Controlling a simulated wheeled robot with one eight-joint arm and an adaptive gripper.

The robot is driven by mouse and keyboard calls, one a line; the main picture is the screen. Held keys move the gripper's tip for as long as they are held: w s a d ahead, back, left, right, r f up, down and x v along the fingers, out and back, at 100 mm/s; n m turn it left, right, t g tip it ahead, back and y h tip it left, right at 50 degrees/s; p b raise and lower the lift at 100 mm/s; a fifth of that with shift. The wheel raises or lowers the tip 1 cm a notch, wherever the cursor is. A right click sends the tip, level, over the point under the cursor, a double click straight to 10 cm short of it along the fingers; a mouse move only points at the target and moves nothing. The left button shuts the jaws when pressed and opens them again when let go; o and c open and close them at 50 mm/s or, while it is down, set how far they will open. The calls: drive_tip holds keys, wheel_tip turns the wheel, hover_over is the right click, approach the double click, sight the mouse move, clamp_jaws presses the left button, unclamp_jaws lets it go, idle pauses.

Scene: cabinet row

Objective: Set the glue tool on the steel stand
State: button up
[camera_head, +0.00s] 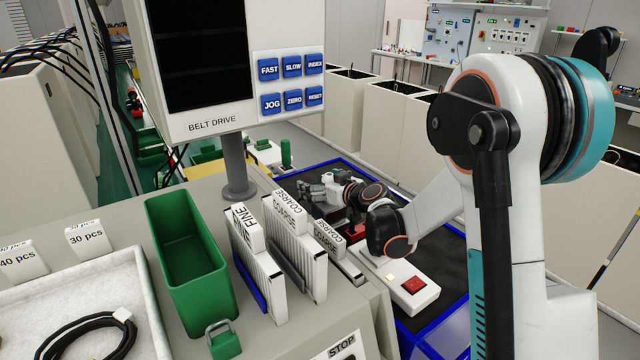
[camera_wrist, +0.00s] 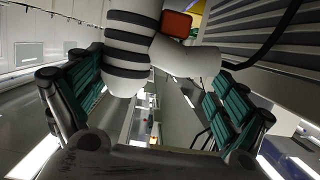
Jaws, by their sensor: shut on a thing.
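My gripper (camera_head: 310,190) reaches out beyond the control panel, over the dark blue-edged belt area. In the wrist view its two teal-padded fingers (camera_wrist: 150,100) stand on either side of a white, dark-banded body with an orange-red piece, which I take to be the glue tool (camera_wrist: 130,48). The gripper is shut on it. The tool's far end is out of the wrist view, and the tool is too small and covered to make out well in the head view. I cannot pick out the steel stand in either view.
A green bin (camera_head: 185,262), upright cards marked FINE and COARSE (camera_head: 290,240), and a white tray (camera_head: 90,300) with a black cable stand on the near counter. The BELT DRIVE panel (camera_head: 235,70) rises behind them. A white box with a red button (camera_head: 415,285) lies right of the cards.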

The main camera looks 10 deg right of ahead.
drive_tip(key=o, duration=0.7)
drive_tip(key=v, duration=1.2)
drive_tip(key=shift+s, duration=0.1)
